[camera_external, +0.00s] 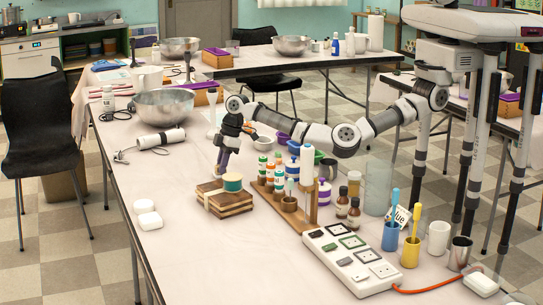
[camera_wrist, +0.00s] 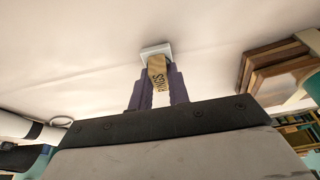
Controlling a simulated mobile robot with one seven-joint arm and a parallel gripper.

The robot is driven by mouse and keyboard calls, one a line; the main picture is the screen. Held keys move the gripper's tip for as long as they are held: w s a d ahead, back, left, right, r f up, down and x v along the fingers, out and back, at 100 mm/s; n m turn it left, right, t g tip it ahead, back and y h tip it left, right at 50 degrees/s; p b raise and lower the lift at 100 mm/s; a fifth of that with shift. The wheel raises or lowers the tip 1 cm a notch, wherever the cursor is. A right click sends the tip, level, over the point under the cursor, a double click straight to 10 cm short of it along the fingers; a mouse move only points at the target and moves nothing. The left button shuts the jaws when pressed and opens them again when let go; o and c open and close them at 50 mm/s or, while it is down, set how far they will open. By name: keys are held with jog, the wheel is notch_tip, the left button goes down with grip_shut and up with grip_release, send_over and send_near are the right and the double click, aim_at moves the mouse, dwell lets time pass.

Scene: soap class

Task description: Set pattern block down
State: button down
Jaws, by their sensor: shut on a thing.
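My gripper (camera_wrist: 157,85) has purple fingers. It is shut on the pattern block (camera_wrist: 157,70), a tan piece with dark lettering and a white square end away from my palm. The white end is close to the pale tabletop (camera_wrist: 80,60); I cannot tell whether it touches. In the external view my gripper (camera_external: 220,170) points down over the table, just behind and left of the stacked brown soap bars. The block is too small and hidden to make out there.
A wooden bottle rack (camera_external: 285,208) is to the right. A white cylinder (camera_external: 161,139) lies to the left. The front-left table is mostly clear.

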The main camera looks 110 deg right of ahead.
jog(key=shift+f, duration=0.1)
jog(key=c, duration=1.3)
grip_release()
jog(key=shift+f, duration=0.1)
jog(key=shift+c, duration=0.2)
jog(key=b+v, duration=0.1)
jog(key=v, duration=1.1)
jog(key=shift+r, duration=0.2)
